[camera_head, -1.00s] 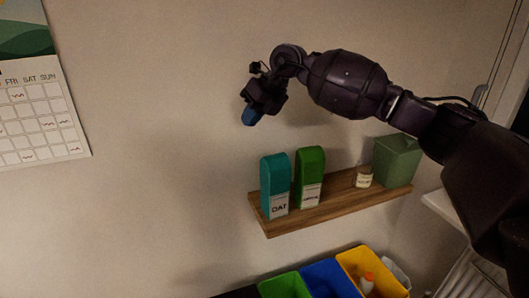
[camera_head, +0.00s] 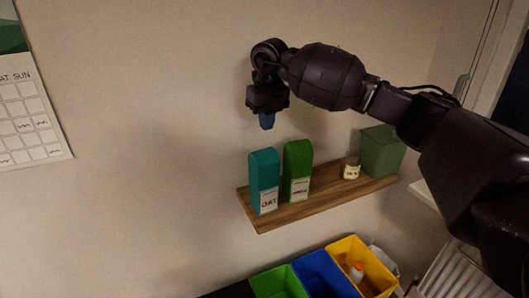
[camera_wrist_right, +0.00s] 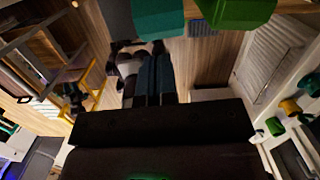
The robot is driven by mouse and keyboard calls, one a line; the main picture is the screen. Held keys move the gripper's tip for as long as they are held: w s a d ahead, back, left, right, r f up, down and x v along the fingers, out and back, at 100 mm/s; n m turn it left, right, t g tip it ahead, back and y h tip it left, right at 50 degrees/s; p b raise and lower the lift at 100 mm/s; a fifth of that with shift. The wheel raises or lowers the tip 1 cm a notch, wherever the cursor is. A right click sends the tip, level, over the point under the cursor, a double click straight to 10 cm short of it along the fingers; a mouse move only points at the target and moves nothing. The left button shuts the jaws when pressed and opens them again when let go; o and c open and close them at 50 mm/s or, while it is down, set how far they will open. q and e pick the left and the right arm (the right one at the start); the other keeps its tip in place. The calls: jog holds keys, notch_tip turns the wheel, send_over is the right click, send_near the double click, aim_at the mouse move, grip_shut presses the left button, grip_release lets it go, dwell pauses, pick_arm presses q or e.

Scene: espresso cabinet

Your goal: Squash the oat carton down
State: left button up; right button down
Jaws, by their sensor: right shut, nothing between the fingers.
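The oat carton (camera_head: 263,177) is teal with a white OAT label and stands upright at the left end of the wooden shelf (camera_head: 315,204). My right gripper (camera_head: 267,127) hangs above it, blue fingertips pointing down, shut and empty, with a gap to the carton's top. In the right wrist view the shut fingers (camera_wrist_right: 155,60) reach toward the teal carton (camera_wrist_right: 158,18); a contact there cannot be made out. My left gripper is out of view.
A green carton (camera_head: 298,169) stands close to the right of the oat carton. A small labelled jar (camera_head: 351,172) and a green container (camera_head: 381,152) are farther right on the shelf. Green, blue and yellow bins (camera_head: 360,258) sit below.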

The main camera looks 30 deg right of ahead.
pick_arm(q)
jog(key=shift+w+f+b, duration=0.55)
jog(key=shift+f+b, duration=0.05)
jog(key=shift+b, duration=0.8)
pick_arm(e)
send_over(269, 173)
jog(key=w, duration=0.3)
jog(key=shift+f, duration=3.5)
jog(key=shift+f+b, duration=2.3)
jog(key=shift+f, duration=2.15)
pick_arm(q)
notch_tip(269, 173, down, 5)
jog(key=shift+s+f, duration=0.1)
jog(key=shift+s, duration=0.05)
pick_arm(e)
jog(key=shift+d+r, duration=0.1)
jog(key=shift+s, duration=0.1)
jog(key=shift+s+r+p, duration=0.35)
jog(key=shift+s+p, duration=0.25)
jog(key=shift+s, duration=0.05)
jog(key=shift+s+r+p, duration=0.35)
jog(key=shift+s+p, duration=0.25)
jog(key=shift+s, duration=0.25)
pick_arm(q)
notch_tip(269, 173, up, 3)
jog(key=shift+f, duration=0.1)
pick_arm(e)
jog(key=shift+f, duration=0.15)
jog(key=shift+w, duration=0.1)
